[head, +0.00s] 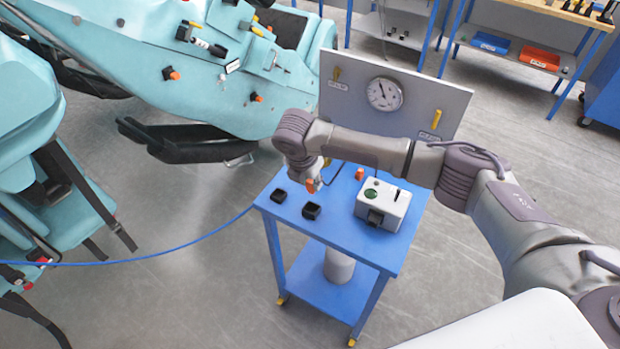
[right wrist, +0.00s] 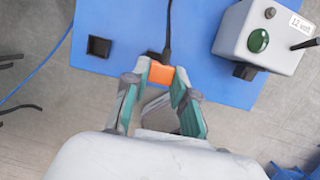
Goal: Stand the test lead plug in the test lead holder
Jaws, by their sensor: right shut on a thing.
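My right gripper (head: 313,186) is shut on an orange plug (right wrist: 162,76), which also shows in the head view (head: 310,186). A black lead runs from the plug, up the picture in the right wrist view. The gripper is over the blue cart top, near two open black square cups. One cup (head: 278,195) is at the cart's left corner and also shows in the right wrist view (right wrist: 98,46). The other cup (head: 311,211) is closer to the white box. I cannot tell which cup is the test lead holder. My left gripper is not in view.
A white box (head: 385,201) with a green lamp stands on the cart (head: 340,236), right of the cups. A panel with a gauge (head: 384,94) rises behind the cart. Another orange piece (head: 360,173) is near the box. A blue cable (head: 160,254) runs leftward from the cart.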

